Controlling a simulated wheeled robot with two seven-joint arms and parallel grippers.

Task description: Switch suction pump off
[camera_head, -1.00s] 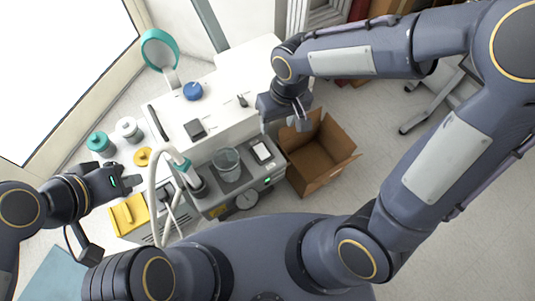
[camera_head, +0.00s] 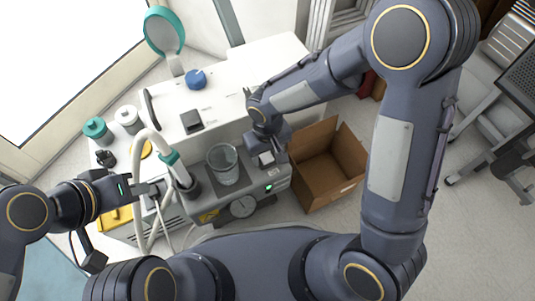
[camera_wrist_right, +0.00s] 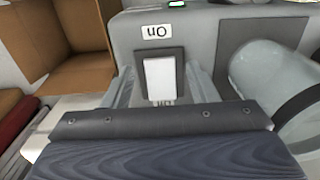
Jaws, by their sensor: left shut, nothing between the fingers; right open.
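The suction pump (camera_head: 215,200) is a grey unit at the front of the white cabinet. Its white rocker switch (camera_head: 266,158) is on the top, and a green light glows on its front. In the right wrist view the switch (camera_wrist_right: 160,78) sits in a dark frame beside an "On" label (camera_wrist_right: 157,31) that appears upside down. My right gripper (camera_head: 270,155) is open over the switch, with a finger on either side of it; whether it touches is unclear. My left gripper (camera_head: 158,189) is shut and empty, left of the pump near the white hose.
A clear jar (camera_head: 223,166) stands on the pump, left of the switch. A white hose (camera_head: 141,165) loops at the left. An open cardboard box (camera_head: 328,168) is on the floor to the right. Teal-lidded and white containers (camera_head: 97,131) stand at the left.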

